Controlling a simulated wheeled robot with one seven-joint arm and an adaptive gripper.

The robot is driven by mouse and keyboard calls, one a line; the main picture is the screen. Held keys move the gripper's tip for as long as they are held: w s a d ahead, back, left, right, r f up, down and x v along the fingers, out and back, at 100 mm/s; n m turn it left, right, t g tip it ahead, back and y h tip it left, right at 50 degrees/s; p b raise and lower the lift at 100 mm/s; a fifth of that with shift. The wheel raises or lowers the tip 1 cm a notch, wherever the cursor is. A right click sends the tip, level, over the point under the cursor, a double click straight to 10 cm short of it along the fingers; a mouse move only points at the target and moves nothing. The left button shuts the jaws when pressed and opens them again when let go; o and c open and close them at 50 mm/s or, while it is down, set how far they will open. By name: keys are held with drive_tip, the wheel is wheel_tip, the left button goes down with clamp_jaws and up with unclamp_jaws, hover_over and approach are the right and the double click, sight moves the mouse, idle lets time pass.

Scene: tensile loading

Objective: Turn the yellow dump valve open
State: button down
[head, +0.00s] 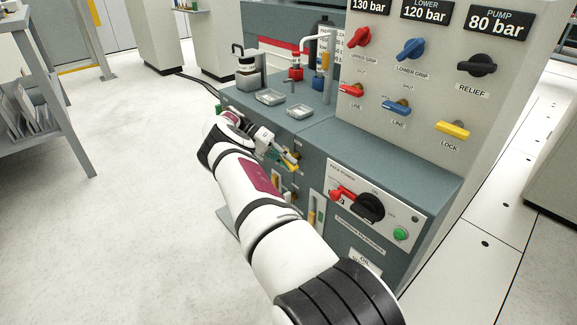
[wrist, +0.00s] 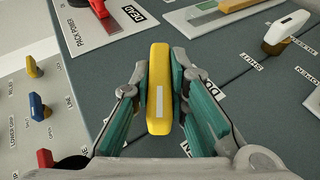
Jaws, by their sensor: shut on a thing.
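The yellow dump valve handle (wrist: 158,90) sits between the teal finger pads of my gripper (wrist: 160,105) in the wrist view. Labels on the panel beside the handle are partly hidden by the fingers, and the handle's base is hidden.
A white-topped lever (wrist: 287,32) stands right of my gripper, near SHUT and OPEN labels. The upright panel (head: 420,70) carries several coloured handles, including a yellow LOCK handle (head: 453,130). A red pack power handle (head: 342,194) is on the cabinet front.

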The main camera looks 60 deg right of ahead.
drive_tip(key=shift+g+b, duration=0.3)
drive_tip(key=shift+g, duration=0.1)
drive_tip(key=c, duration=1.6)
unclamp_jaws()
drive_tip(key=shift+o, duration=0.2)
drive_tip(key=shift+r, duration=0.1)
drive_tip(key=o, duration=0.5)
wheel_tip(320, 180, up, 9)
drive_tip(key=shift+r, duration=0.1)
drive_tip(key=shift+s+r, duration=0.1)
drive_tip(key=shift+r, duration=0.35)
drive_tip(key=shift+c, duration=0.3)
drive_tip(key=c, duration=0.4)
drive_tip(key=shift+f, duration=0.1)
drive_tip(key=shift+c, duration=0.2)
